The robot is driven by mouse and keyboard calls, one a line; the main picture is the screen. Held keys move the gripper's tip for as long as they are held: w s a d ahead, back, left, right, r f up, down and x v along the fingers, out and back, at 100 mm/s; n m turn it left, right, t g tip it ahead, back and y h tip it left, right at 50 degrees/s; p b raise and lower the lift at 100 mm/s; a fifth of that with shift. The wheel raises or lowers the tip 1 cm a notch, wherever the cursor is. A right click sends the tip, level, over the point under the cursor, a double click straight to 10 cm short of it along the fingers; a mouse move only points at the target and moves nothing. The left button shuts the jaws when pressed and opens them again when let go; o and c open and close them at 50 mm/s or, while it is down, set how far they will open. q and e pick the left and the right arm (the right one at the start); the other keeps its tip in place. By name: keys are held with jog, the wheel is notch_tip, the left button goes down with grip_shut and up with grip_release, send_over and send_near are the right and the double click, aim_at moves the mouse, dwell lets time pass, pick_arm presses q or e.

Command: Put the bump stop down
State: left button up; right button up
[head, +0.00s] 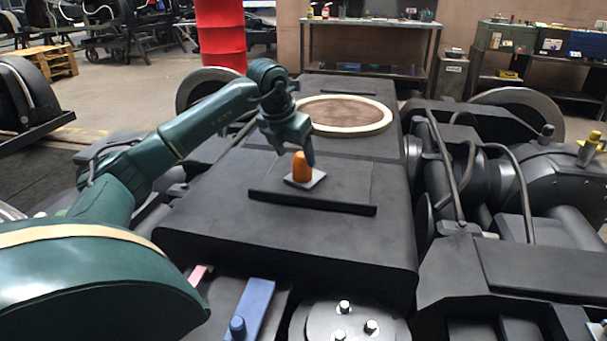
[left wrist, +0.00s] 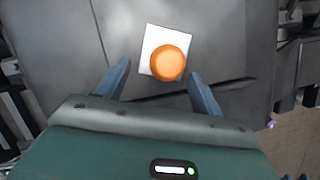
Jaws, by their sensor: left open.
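The bump stop (head: 301,168) is a small orange rounded piece standing upright on a light square pad (head: 316,180) on the dark bogie frame. In the left wrist view the bump stop (left wrist: 168,63) shows from above, on the lower right part of the white pad (left wrist: 154,40). My left gripper (head: 306,156) is right at the bump stop, coming from behind it in the head view. In the left wrist view the two blue-grey fingers (left wrist: 159,79) are apart, one on each side of the bump stop, with gaps between. My right gripper is not in view.
The pad lies on a raised dark plate (head: 345,190) on the bogie's flat middle beam. A round ring (head: 345,115) lies behind it. A blue part (head: 253,308) is at the front. Pipes and motor housings (head: 540,175) crowd the right side.

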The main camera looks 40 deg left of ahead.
aim_at(303, 164)
pick_arm(q)
jog(key=x, duration=0.1)
jog(key=b+x, duration=0.1)
jog(key=x, duration=0.1)
jog(key=b+x, duration=0.1)
jog(key=x, duration=0.1)
jog(key=shift+w+d, duration=0.4)
jog(key=shift+r, duration=0.1)
jog(key=c, duration=1.3)
